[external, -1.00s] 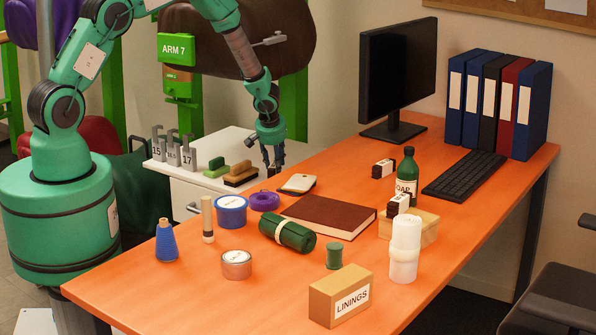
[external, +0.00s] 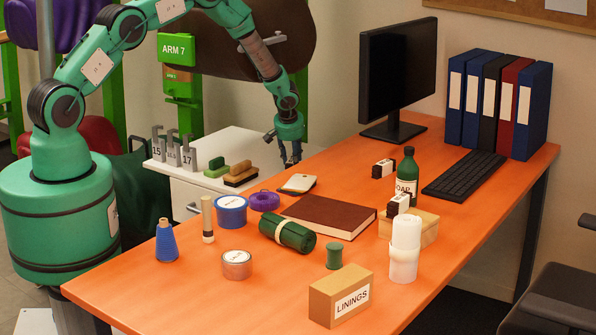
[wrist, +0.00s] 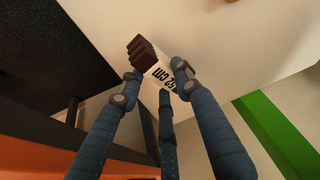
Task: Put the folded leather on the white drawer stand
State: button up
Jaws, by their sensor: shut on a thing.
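The folded leather (wrist: 145,55) is a small dark brown folded stack with a white band printed "52 cm". In the wrist view my gripper (wrist: 156,84) has its blue fingers closed around it. In the external view my gripper (external: 289,162) hangs by the back edge of the orange table, at the right end of the white drawer stand (external: 250,143); the leather in it cannot be made out there. A pale surface (wrist: 225,50), apparently the stand's top, lies behind the leather in the wrist view. The gap between them cannot be judged.
Numbered grey holders (external: 172,152) and brushes (external: 240,174) occupy the stand's left and front; its back right top looks clear. Two similar banded brown pieces (external: 383,168) (external: 399,203) are on the table side. A pale flat item (external: 298,184) lies near my gripper.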

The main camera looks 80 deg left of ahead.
jog(key=shift+f, duration=0.1)
jog(key=shift+f+b, duration=0.55)
jog(key=shift+f, duration=1.15)
jog(key=shift+f, duration=0.1)
jog(key=o, duration=1.3)
jog(key=shift+c, duration=0.2)
jog(key=shift+d+r, duration=0.1)
jog(key=shift+r, duration=0.25)
jog(key=p+v, duration=0.2)
jog(key=v, duration=0.9)
jog(key=shift+d+r, duration=0.25)
jog(key=shift+s, duration=0.1)
